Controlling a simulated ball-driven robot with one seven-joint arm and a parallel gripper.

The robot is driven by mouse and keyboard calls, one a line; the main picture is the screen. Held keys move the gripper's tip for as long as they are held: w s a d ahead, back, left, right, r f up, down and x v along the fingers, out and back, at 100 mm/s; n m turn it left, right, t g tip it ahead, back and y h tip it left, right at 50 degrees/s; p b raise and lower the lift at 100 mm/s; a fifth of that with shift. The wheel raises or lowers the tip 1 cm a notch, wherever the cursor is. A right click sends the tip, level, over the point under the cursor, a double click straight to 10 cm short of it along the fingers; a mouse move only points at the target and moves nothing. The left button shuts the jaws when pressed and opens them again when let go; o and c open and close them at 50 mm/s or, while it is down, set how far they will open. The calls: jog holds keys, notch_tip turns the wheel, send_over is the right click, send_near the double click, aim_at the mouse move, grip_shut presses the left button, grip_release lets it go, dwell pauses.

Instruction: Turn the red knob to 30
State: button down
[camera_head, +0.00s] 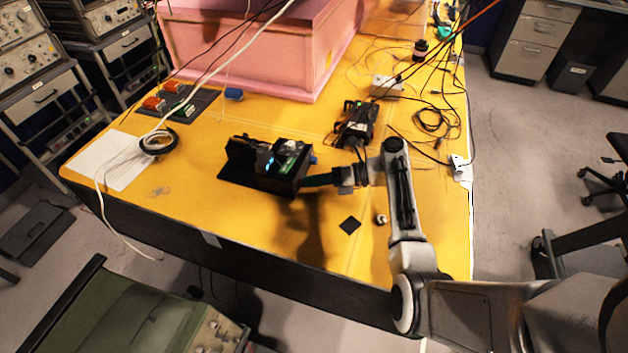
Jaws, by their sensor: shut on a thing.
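A black box-shaped device (262,167) with a green circuit board (287,155) and a small blue light stands near the middle of the yellow table. A blue knob (313,159) sticks out of its right side. My gripper (303,183) reaches in from the right, with its dark fingers against the device's right side, below the blue knob. It is shut on a small part there, which I take to be the red knob. The fingers hide that part, so its colour, its pointer and any scale marks cannot be seen.
A second black device (356,122) with cables stands behind my gripper. A pink foam enclosure (235,55) fills the back. A dark panel with orange-red parts (153,104), a black tape roll (159,142) and white paper (107,160) lie left. The table's front middle is mostly clear.

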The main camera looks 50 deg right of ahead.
jog(key=shift+a+f+m+y, duration=0.1)
jog(key=shift+f+m+y, duration=0.1)
jog(key=shift+m+y, duration=0.1)
dwell(0.4)
jog(key=c, duration=0.9)
grip_release()
jog(key=shift+r, duration=0.1)
jog(key=b+v, duration=0.1)
jog(key=v, duration=0.9)
jog(key=shift+s+d+r, duration=0.1)
jog(key=shift+s+d, duration=0.15)
jog(key=shift+s, duration=0.05)
